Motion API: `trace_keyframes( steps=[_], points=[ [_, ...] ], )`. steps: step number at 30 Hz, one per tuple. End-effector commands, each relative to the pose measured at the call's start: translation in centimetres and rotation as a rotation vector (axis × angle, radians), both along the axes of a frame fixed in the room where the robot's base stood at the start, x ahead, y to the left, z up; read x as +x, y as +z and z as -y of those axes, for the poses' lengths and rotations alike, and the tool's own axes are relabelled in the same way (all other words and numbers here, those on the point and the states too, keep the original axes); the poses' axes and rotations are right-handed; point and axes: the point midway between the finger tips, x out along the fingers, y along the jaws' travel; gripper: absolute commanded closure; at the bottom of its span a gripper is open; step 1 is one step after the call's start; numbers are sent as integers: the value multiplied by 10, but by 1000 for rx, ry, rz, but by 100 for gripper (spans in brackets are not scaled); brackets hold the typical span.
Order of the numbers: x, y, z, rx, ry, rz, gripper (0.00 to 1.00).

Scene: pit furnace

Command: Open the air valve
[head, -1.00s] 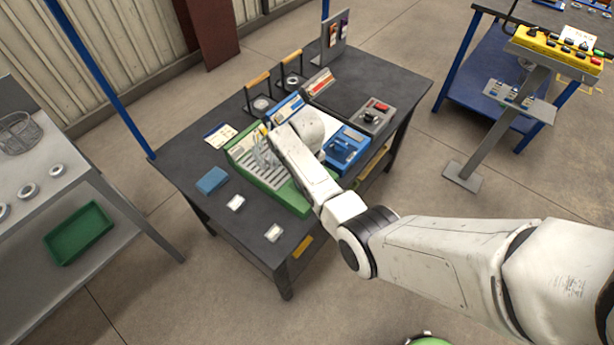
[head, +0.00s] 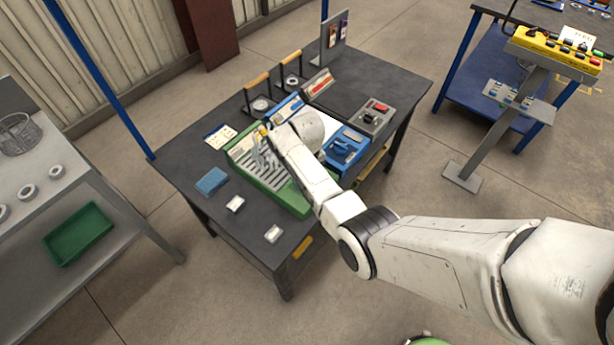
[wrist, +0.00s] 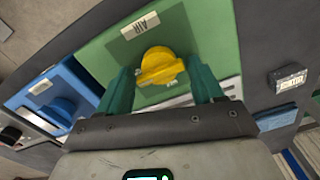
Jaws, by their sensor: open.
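The air valve (wrist: 160,67) is a yellow knob on a green panel (wrist: 210,30) under a white label reading AIR, seen in the wrist view. My gripper (wrist: 162,80) is open, with its two green fingers on either side of the yellow knob. I cannot tell whether the fingers touch it. In the head view my gripper (head: 262,150) is over the green unit (head: 290,198) on the dark table, and the wrist hides part of that unit. Only a small yellow spot of the knob shows there.
A blue unit (head: 345,146) with a blue knob (wrist: 60,108) stands beside the green one. A grey box (head: 374,117) with a red button is farther right.

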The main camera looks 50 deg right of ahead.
Motion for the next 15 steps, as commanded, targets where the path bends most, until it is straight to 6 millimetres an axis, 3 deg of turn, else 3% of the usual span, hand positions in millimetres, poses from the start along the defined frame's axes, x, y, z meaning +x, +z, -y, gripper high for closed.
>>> trace_keyframes(
  steps=[5,15],
  points=[
    [1,19,0,-1,0,4,33],
    [1,82,1,-2,-1,5,33]
  ],
)
